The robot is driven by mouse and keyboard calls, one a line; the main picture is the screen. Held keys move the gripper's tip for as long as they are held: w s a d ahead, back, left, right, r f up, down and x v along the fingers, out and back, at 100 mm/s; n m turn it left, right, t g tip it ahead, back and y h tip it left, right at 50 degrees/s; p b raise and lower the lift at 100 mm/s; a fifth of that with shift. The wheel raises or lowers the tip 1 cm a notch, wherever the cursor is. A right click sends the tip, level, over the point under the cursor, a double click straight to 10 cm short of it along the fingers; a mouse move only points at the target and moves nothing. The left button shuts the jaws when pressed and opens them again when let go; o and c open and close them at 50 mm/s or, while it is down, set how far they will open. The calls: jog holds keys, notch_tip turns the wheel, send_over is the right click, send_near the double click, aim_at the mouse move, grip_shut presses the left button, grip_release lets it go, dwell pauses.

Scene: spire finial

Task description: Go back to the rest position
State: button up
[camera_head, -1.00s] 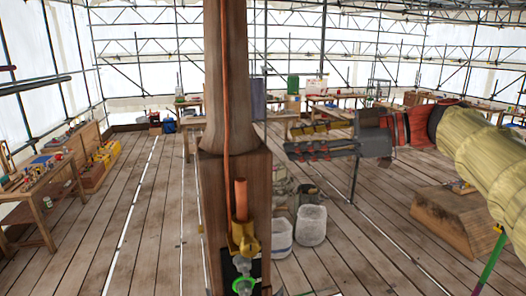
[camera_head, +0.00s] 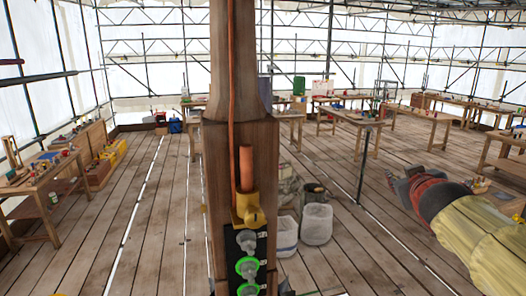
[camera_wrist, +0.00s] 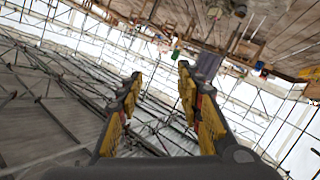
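The wooden spire post (camera_head: 225,150) stands upright in the middle of the head view. An orange cable runs down its front to an orange rod (camera_head: 246,168) in a yellow fitting (camera_head: 249,208). Below is a dark panel with grey and green-ringed fittings (camera_head: 247,267). My yellow-sleeved arm (camera_head: 480,240) is low at the right, well apart from the post.
A workbench (camera_head: 42,190) with small items stands at the left. More tables (camera_head: 360,125) line the back. Two whitish buckets (camera_head: 317,223) stand on the floor right of the post. A thin dark pole (camera_head: 363,165) rises near my arm.

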jog(key=s+a+f+m+g+b, duration=0.1)
jog(key=s+f+g+b, duration=0.1)
jog(key=s+f, duration=0.45)
jog(key=s+a+f+g+b, duration=0.1)
jog(key=s+f+g+b, duration=0.2)
jog(key=f, duration=0.7)
jog(key=s+a+f+m+g+b, duration=0.1)
jog(key=s+a+f+g+b, duration=0.1)
jog(key=s+f, duration=0.5)
jog(key=s+a+f+y+b, duration=0.1)
jog(key=s+a+f+b, duration=0.3)
jog(key=f, duration=0.4)
jog(key=s+a+f+g+y+b, duration=0.1)
jog(key=s+a+f+b, duration=0.3)
jog(key=f, duration=0.4)
jog(key=s+a+f+g+y+b, duration=0.1)
jog(key=s+a+f+y+b, duration=0.1)
jog(key=s+a+f+b, duration=0.2)
notch_tip(320, 180, down, 5)
jog(key=s+b, duration=0.2)
jog(key=b, duration=0.2)
jog(key=shift+s+a+r, duration=0.15)
jog(key=shift+s+a, duration=0.05)
jog(key=shift+s, duration=0.1)
